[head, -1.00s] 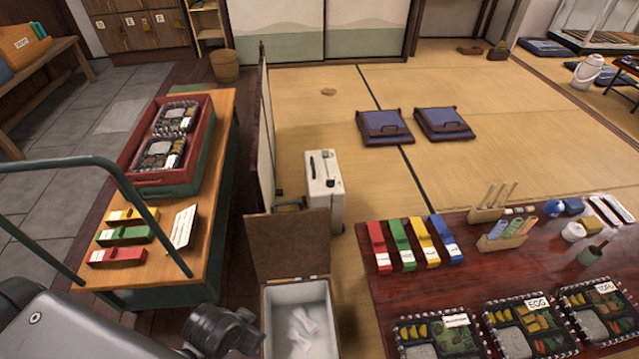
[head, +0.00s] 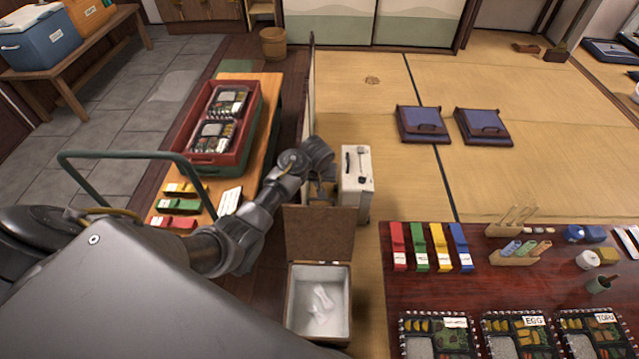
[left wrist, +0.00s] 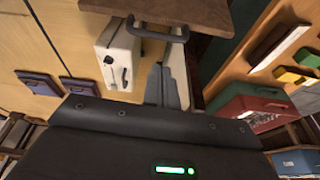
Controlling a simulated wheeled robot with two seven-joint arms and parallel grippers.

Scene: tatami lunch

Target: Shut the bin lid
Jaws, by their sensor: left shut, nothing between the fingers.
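The bin (head: 291,305) stands open at the bottom centre of the head view, with crumpled white paper inside. Its brown lid (head: 320,235) is raised upright at the far side. My left arm reaches over from the left, and my left gripper (head: 320,192) is just beyond the lid's top edge, partly hidden. In the left wrist view the lid (left wrist: 160,12) spans the top, with a dark handle (left wrist: 160,34) on it. The shut, empty fingers of my left gripper (left wrist: 163,75) point toward the handle, seemingly apart from it. My right gripper is not in view.
A white case (head: 356,180) stands close right of my left gripper. A thin screen (head: 309,90) is beyond it. The cart (head: 262,110) with a red tray (head: 187,140) is left. A low table (head: 480,285) with lunch boxes is right of the bin.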

